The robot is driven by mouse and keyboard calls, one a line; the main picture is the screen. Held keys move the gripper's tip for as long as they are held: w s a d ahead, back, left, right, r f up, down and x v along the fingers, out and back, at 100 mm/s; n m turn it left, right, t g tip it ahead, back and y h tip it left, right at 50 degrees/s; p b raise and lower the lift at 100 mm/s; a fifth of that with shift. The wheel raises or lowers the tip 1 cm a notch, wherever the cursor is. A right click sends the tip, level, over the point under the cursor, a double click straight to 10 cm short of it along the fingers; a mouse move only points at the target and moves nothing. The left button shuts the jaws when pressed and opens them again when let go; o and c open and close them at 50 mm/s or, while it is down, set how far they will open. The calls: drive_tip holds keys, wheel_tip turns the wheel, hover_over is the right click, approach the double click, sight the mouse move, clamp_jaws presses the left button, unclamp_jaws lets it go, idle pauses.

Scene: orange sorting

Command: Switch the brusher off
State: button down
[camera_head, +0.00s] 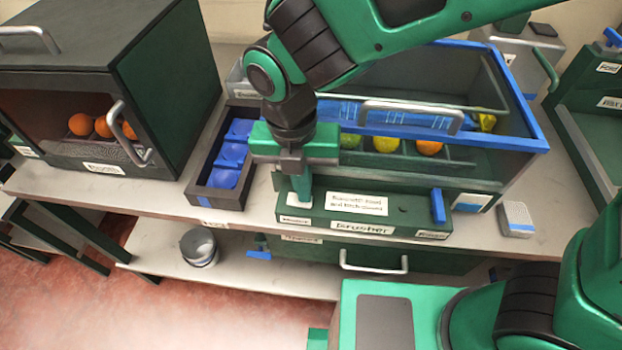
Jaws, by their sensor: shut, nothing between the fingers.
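The brusher is the machine with a blue-rimmed clear hood (535,143) on the bench, with fruit inside. Its green front panel (400,206) has a white notice, several small labels too small to read surely, and an upright blue lever (438,206) at the right end. My gripper (301,192) points down at the panel's left end, just above a small label. It is shut and empty. It hides that end of the panel, so I cannot tell whether it touches a control there.
A dark cabinet (150,100) holding oranges stands at left. A tray (215,198) with blue compartments sits between it and the brusher. A grey block (516,217) lies to the right. A bucket (198,248) stands on the lower shelf, beside a green drawer with a handle (374,268).

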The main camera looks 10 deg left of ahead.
sight(291, 196)
drive_tip(key=shift+f, duration=0.2)
drive_tip(key=shift+w+a, duration=0.1)
drive_tip(key=shift+a, duration=0.6)
drive_tip(key=shift+r, duration=0.1)
wheel_tip(291, 196, up, 14)
drive_tip(key=a, duration=0.1)
idle(0.4)
drive_tip(key=shift+a, duration=0.1)
